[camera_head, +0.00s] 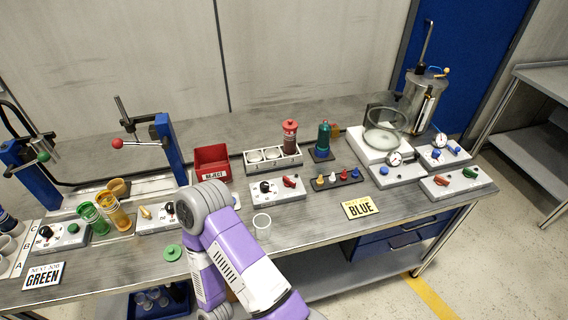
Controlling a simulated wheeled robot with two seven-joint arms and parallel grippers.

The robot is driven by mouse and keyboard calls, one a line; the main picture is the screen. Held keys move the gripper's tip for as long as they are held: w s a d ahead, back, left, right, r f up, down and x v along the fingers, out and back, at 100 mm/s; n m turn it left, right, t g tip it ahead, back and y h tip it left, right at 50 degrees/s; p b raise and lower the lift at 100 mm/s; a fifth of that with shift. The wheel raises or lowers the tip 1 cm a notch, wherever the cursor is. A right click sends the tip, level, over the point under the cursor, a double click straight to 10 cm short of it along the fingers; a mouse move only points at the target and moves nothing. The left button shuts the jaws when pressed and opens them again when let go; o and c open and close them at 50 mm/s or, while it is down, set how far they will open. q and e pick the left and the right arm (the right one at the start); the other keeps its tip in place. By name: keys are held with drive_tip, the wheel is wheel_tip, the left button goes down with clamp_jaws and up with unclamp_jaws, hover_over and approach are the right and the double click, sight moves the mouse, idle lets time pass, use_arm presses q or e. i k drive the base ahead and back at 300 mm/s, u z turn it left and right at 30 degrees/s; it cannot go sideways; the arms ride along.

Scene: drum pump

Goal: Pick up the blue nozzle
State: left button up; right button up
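A small dark rack (337,181) on the bench holds several small upright nozzles in a row. A nozzle at the rack's right end (355,173) looks bluish, but it is too small for me to be sure of its colour. The others look yellow and red. One purple and white arm of mine stands bent in the foreground, left of the rack and apart from it. Neither of my grippers shows, so I cannot see whether either is open or shut.
A glass bowl (385,132) is at right.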

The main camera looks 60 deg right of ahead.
sight(355, 174)
drive_tip(key=u, duration=0.65)
drive_tip(key=k, duration=1.4)
drive_tip(key=z, duration=1.8)
drive_tip(key=i, duration=0.2)
drive_tip(key=u, duration=0.05)
